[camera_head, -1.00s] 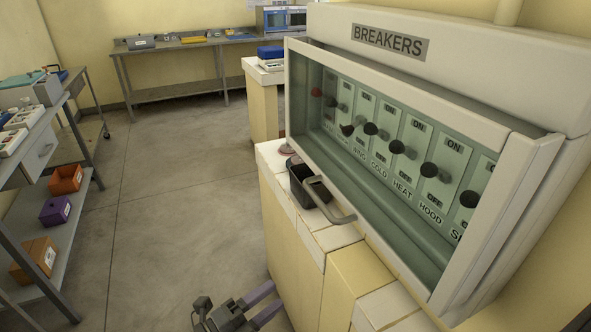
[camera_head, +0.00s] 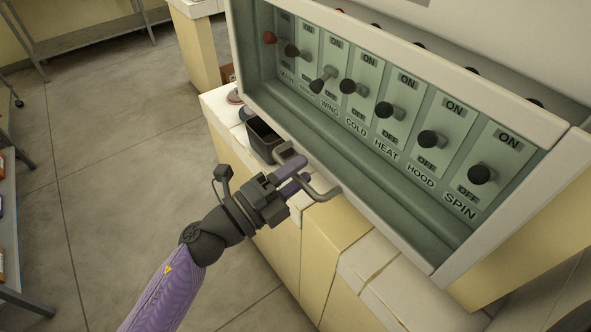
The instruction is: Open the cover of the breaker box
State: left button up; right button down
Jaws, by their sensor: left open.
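The breaker box cover (camera_head: 480,92) has a pale frame around a clear pane and stands over the switch panel, looking closed. Its grey bar handle (camera_head: 325,193) sticks out from the lower edge. Behind the pane is a row of dark knobs with ON and OFF labels, plus a red knob at the far left. My left gripper (camera_head: 303,169) is open, with its two purple fingers at the handle. I cannot tell whether the bar lies between the fingers. My right gripper is out of view.
A small black bin (camera_head: 264,140) stands on the pale counter (camera_head: 222,104) just behind my left gripper. A shelf rack stands at the left edge. Open floor (camera_head: 120,170) lies left of the counter.

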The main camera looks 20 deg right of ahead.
pick_arm(q)
grip_shut()
dwell(1.4)
